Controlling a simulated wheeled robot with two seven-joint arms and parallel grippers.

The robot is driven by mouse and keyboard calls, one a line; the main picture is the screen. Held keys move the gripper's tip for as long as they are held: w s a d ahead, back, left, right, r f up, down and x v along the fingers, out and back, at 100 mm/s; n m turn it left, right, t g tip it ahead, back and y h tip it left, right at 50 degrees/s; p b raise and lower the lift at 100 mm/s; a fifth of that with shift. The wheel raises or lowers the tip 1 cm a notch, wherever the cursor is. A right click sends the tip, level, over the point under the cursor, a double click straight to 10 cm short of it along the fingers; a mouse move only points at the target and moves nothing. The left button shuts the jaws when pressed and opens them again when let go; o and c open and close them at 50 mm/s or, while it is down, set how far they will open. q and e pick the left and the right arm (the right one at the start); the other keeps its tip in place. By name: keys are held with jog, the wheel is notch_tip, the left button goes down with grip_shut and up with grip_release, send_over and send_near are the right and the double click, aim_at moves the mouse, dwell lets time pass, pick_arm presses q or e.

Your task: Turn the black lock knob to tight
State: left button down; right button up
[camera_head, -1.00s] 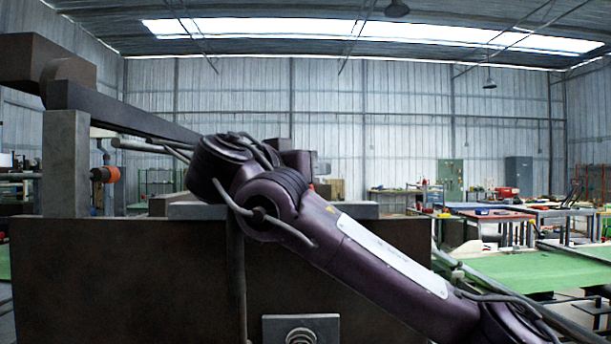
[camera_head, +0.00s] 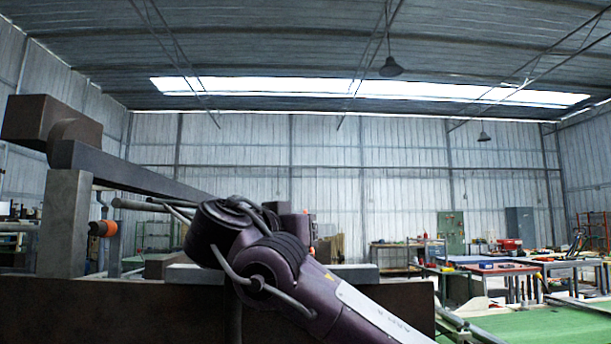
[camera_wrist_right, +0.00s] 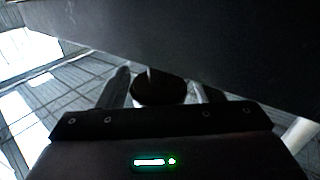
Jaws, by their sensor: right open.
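In the right wrist view a round black knob (camera_wrist_right: 158,90) on a short stem sits under a dark machine surface. My right gripper (camera_wrist_right: 160,88) is open, with one finger on each side of the knob. I cannot tell whether the fingers touch it. In the head view my right arm reaches over the brown machine panel, and its gripper is hidden there. My left gripper is not in view.
A large brown machine body (camera_head: 120,315) fills the lower left, with a grey post (camera_head: 65,225) and a dark bar (camera_head: 135,172) above it. Tables (camera_head: 490,268) and a green surface (camera_head: 545,328) are at the right.

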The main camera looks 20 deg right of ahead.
notch_tip(320, 180, up, 11)
jog(key=shift+s+a+f+p, duration=0.1)
jog(key=shift+f+p, duration=0.1)
jog(key=shift+p, duration=0.4)
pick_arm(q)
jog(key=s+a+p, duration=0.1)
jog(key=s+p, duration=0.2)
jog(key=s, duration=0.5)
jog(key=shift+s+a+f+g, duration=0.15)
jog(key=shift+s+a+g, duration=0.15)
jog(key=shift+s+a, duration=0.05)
pick_arm(e)
notch_tip(320, 180, up, 9)
jog(key=shift+r, duration=0.15)
